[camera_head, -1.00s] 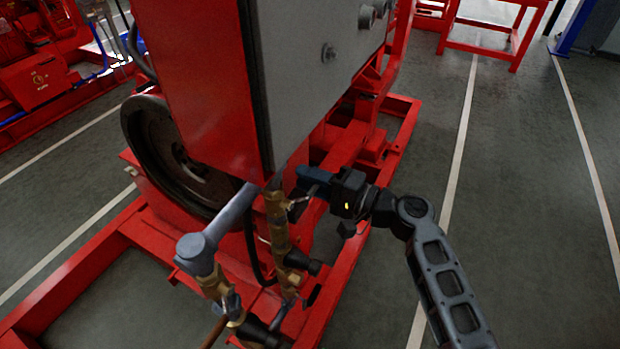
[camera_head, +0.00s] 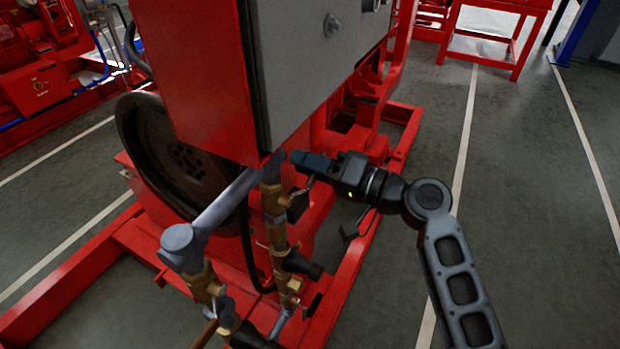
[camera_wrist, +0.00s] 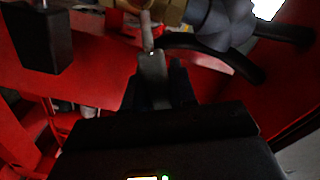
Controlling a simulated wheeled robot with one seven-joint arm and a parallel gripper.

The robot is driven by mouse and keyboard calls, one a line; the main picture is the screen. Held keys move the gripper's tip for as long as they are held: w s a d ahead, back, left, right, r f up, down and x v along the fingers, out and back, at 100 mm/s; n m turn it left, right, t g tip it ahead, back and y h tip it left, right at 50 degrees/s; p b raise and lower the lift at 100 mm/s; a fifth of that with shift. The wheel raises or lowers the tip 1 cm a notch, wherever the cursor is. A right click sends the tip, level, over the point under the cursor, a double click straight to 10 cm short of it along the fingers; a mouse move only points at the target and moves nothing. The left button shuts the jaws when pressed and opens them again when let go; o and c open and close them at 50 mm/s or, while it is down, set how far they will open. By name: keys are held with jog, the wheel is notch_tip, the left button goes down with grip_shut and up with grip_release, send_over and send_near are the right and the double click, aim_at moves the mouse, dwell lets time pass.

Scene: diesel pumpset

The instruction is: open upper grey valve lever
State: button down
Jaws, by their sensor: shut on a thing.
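The upper grey valve lever (camera_wrist: 152,70) shows in the wrist view as a short grey handle running from a brass valve fitting (camera_wrist: 168,10) down between my fingers. My gripper (camera_wrist: 155,88) is shut on this lever. In the head view my gripper (camera_head: 300,160) reaches left to the top of the brass valve column (camera_head: 274,205), just below the grey cabinet. The lever is mostly hidden by my fingers there, so its exact angle is hard to tell.
The red cabinet with a grey door (camera_head: 310,60) hangs close above my gripper. A grey pipe (camera_head: 215,215) and more brass valves (camera_head: 290,285) stand left and below. A red frame (camera_head: 345,275) surrounds them. Grey floor (camera_head: 540,220) is free at right.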

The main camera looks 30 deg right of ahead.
jog(key=shift+s+a+r+n+b, duration=0.3)
jog(key=shift+a+r+n+b, duration=0.15)
jog(key=shift+n+b, duration=0.5)
jog(key=shift+s+a+r+n+b, duration=0.3)
jog(key=shift+r+n+b, duration=0.35)
jog(key=shift+n, duration=0.55)
jog(key=shift+s+a+r+n+b, duration=0.25)
jog(key=shift+a+r+n+b, duration=0.15)
jog(key=shift+n+b, duration=0.6)
jog(key=c, duration=1)
grip_release()
jog(key=shift+a, duration=0.1)
jog(key=shift+c, duration=0.2)
jog(key=shift+o, duration=0.2)
jog(key=shift+s+a, duration=0.1)
